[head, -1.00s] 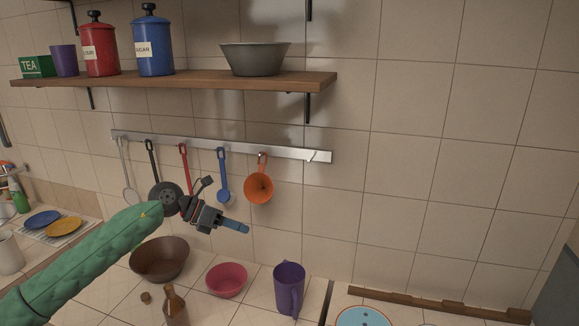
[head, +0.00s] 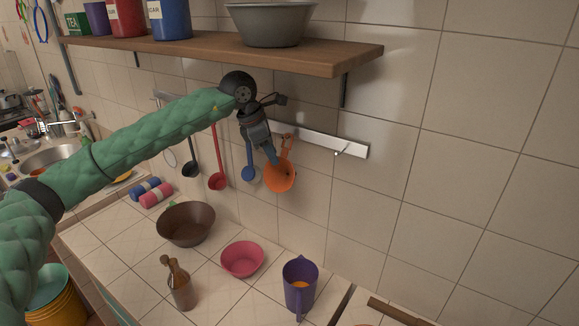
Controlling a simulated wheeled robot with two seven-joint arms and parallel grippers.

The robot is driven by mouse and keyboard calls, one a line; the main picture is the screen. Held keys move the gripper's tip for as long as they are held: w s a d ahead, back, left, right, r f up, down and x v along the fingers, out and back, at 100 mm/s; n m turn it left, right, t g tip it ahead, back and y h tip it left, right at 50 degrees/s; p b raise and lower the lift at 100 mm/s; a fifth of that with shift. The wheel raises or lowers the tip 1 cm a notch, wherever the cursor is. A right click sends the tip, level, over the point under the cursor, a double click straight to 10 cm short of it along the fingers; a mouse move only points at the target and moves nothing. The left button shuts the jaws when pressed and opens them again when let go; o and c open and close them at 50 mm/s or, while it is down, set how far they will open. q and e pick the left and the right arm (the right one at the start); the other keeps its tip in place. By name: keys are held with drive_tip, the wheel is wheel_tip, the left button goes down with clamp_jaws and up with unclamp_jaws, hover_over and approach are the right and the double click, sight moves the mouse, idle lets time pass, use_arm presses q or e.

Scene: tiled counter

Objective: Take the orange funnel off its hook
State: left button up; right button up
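The orange funnel (head: 281,177) hangs against the tiled wall below the metal hook rail (head: 325,142), its open mouth facing out. Its upper part reaches the rail at a hook. My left gripper (head: 274,161) comes from the upper left and points down, with its blue-grey fingertips over the upper left part of the funnel. I cannot tell whether the fingers touch or enclose it, or how far apart they are. My gripper's body hides part of the rail. My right gripper is not in view.
A blue ladle (head: 250,172) hangs close left of the funnel, with a red ladle (head: 217,180) further left. The wooden shelf (head: 300,57) is above. A brown bowl (head: 186,224), pink bowl (head: 242,260), bottle (head: 179,286) and purple jug (head: 300,285) stand on the counter below.

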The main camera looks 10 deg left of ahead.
sight(283, 173)
use_arm(q)
drive_tip(key=shift+f, duration=0.45)
drive_tip(key=shift+w+d+f+p, duration=0.15)
drive_tip(key=shift+d+f+p, duration=0.05)
drive_tip(key=shift+f+p, duration=0.15)
drive_tip(key=p+x, duration=0.1)
drive_tip(key=x, duration=0.2)
drive_tip(key=shift+w+d+f, duration=0.15)
drive_tip(key=shift+d, duration=0.05)
drive_tip(key=shift+w+f, duration=0.1)
drive_tip(key=shift+f, duration=0.25)
drive_tip(key=shift+c, duration=0.4)
clamp_jaws()
